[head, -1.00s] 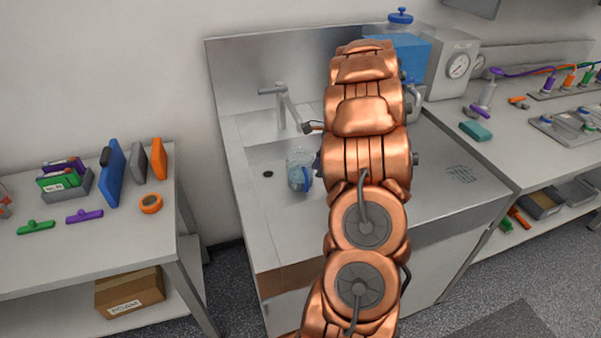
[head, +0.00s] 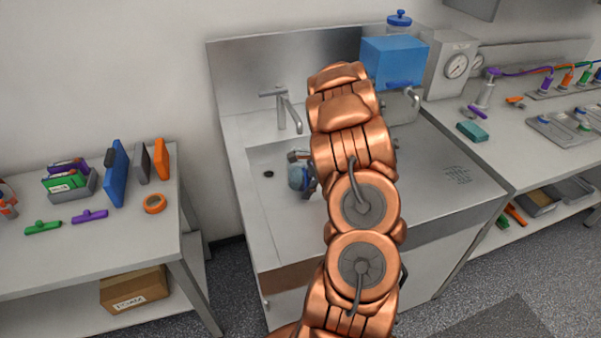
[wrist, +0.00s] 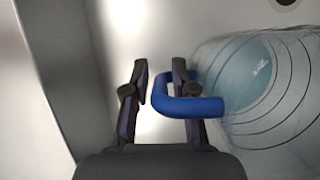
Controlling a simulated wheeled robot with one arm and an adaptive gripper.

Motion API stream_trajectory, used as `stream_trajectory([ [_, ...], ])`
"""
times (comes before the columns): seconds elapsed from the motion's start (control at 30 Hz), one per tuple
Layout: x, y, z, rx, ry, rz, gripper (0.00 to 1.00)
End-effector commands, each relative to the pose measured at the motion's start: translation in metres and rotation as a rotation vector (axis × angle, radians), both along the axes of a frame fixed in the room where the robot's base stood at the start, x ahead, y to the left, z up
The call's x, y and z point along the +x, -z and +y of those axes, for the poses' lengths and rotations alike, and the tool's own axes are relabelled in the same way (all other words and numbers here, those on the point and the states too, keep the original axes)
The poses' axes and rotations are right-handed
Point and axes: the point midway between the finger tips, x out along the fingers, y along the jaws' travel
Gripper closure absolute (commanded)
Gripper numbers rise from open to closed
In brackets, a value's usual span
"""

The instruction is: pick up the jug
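The jug (head: 295,178) is clear with a blue handle and stands in the sink basin, partly hidden by my arm and gripper in the head view. In the wrist view its clear, ringed body (wrist: 262,75) fills the right side. Its blue handle (wrist: 190,107) reaches left from the body, with its outer bar between my two fingertips. My gripper (wrist: 160,85) is open, with fingers apart on either side of that bar. The handle crosses in front of the right finger. I cannot tell if either finger touches it.
The sink (head: 268,215) has steel walls close around the jug, and a faucet (head: 287,108) stands behind it. A blue box (head: 392,60) is at the back right. Side benches stand left (head: 100,240) and right (head: 490,150) of the sink.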

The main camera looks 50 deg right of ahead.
Motion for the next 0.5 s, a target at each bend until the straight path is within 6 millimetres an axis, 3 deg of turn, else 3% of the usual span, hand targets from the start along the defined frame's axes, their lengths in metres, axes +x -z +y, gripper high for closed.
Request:
stream_trajectory([
  [0.1, 0.0001, -0.0001, -0.0001, 0.0, 0.0, 0.0, 0.74],
  [0.37, 0.0, -0.0002, 0.0, 0.001, 0.0, -0.001, 1.0],
  [0.5, 0.0, -0.0003, 0.0, 0.001, 0.0, -0.001, 1.0],
])
